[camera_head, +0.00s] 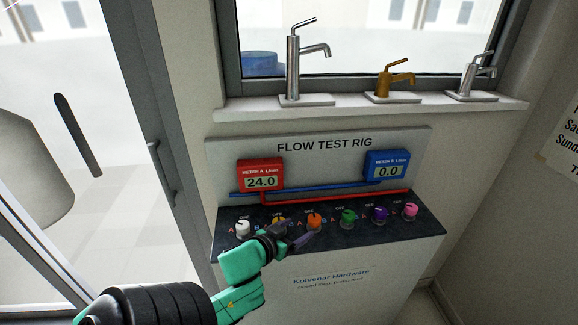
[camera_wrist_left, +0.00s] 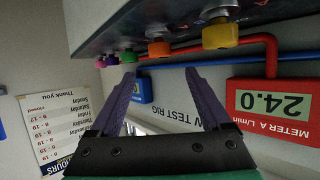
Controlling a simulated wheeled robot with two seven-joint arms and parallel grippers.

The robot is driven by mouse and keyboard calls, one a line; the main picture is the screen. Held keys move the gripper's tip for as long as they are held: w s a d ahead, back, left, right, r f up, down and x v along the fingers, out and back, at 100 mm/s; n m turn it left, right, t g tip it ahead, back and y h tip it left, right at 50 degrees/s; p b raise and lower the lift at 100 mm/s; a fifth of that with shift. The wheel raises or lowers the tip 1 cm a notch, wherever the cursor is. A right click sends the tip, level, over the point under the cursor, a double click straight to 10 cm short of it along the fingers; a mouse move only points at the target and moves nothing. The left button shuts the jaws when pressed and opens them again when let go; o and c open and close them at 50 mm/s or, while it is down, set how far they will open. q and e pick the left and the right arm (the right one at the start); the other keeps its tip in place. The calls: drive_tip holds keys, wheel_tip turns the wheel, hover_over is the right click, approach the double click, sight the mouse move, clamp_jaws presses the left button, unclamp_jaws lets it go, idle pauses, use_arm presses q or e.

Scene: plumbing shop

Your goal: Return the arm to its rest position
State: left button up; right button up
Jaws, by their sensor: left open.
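My left gripper (camera_head: 303,238) is in front of the flow test rig (camera_head: 324,145), over the front part of its dark knob panel. It also shows in the left wrist view (camera_wrist_left: 160,73), with its two purple fingers apart and nothing between them. It partly covers the yellow knob (camera_head: 279,223) and is close to the orange knob (camera_head: 314,221). I cannot tell whether it touches either. My green and black left arm comes in from the bottom left. My right gripper is not in view.
The panel also carries white (camera_head: 243,229), green (camera_head: 347,216), purple (camera_head: 380,214) and pink (camera_head: 411,210) knobs. Red meter A (camera_head: 261,176) reads 24.0; blue meter B (camera_head: 387,166) reads 0.0. Three faucets stand on the sill (camera_head: 350,112) above. A glass door (camera_head: 80,150) is left.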

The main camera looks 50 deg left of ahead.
use_arm(q)
drive_tip(key=shift+v, duration=1.8)
